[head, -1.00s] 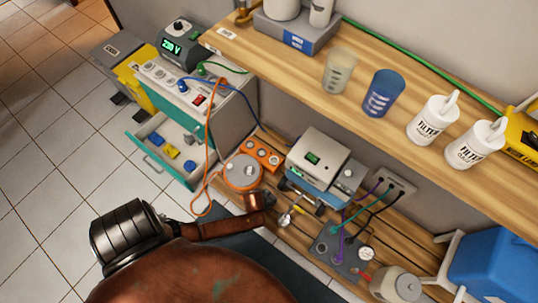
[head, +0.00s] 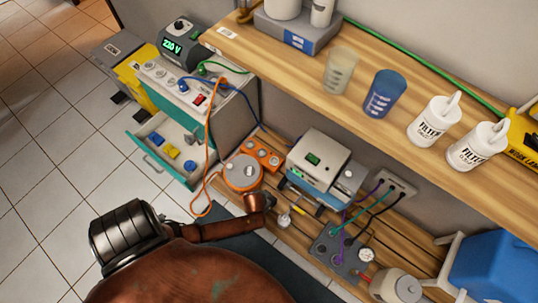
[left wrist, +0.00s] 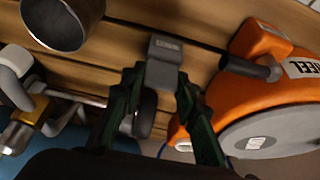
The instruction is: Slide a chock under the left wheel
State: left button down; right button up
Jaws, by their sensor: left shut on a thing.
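In the left wrist view my left gripper (left wrist: 160,105) is shut on a small grey chock (left wrist: 165,62) with a label on its end. The chock is held over the slatted wood. A black rounded part (left wrist: 145,115), which looks like a wheel, shows between the fingers close to the chock; I cannot tell whether they touch. In the head view my left gripper (head: 270,201) is low beside the wheeled grey and blue unit (head: 318,160), and the chock cannot be made out. A dark wheel (head: 319,211) shows at the unit's front. My right gripper is not in view.
An orange reel (head: 243,173) stands close to my left gripper and fills the right of the left wrist view (left wrist: 275,100). A metal cup (left wrist: 60,20) is at that view's upper left. The wooden shelf (head: 310,95) overhangs behind. A teal drawer (head: 150,160) stands open at left.

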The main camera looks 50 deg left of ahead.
aim_at(274, 197)
pick_arm(q)
jog(key=shift+w, duration=0.2)
jog(key=shift+w+a, duration=0.1)
jog(key=shift+w, duration=0.25)
jog(key=shift+w, duration=0.35)
jog(key=shift+w+a, duration=0.15)
jog(key=shift+w, duration=0.2)
jog(key=shift+w+a, duration=0.1)
jog(key=shift+w, duration=0.25)
jog(key=shift+w+a, duration=0.1)
jog(key=shift+w, duration=0.25)
jog(key=c, duration=1.4)
grip_release()
